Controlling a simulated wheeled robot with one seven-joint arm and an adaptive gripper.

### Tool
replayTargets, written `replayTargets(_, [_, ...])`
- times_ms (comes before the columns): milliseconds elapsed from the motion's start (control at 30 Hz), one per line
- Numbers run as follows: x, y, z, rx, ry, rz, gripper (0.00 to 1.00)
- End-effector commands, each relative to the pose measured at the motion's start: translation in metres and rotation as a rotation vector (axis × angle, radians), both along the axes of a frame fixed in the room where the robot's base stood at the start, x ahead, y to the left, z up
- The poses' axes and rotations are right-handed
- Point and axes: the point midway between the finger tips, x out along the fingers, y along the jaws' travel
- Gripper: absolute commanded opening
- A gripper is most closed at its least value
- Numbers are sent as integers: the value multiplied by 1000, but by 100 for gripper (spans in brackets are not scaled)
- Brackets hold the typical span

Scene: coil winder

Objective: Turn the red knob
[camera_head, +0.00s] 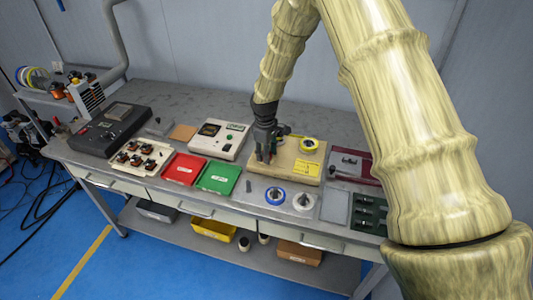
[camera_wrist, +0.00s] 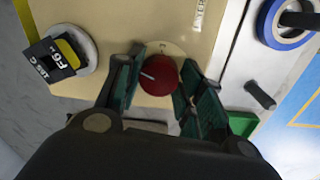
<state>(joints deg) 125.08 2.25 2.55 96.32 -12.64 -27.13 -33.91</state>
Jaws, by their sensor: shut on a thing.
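The red knob (camera_wrist: 160,76) is round with a pale pointer line, and sits on a tan panel (camera_wrist: 115,20) with a pale dial plate behind it. The pointer line aims to the left and slightly up in the wrist view. My gripper (camera_wrist: 161,66) has one green-padded finger on each side of the knob and is shut on it. In the head view my gripper (camera_head: 265,153) reaches down at the left part of the tan box (camera_head: 294,168). There the knob is hidden behind the fingers.
A white meter unit (camera_head: 219,138) stands left of my gripper, with a green tray (camera_head: 218,178) and red tray (camera_head: 184,169) in front.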

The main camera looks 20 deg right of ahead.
Motion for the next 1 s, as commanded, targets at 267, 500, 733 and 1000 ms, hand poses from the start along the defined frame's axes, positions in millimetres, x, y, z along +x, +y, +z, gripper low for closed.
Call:
replayTargets(267, [4,1,2,1,-10,-262,14])
replayTargets(500, [5,2,2,2,-9,-489,14])
replayTargets(733, [5,2,3,3,-11,-708,14])
replayTargets(1000, [6,2,3,4,-10,-940,14])
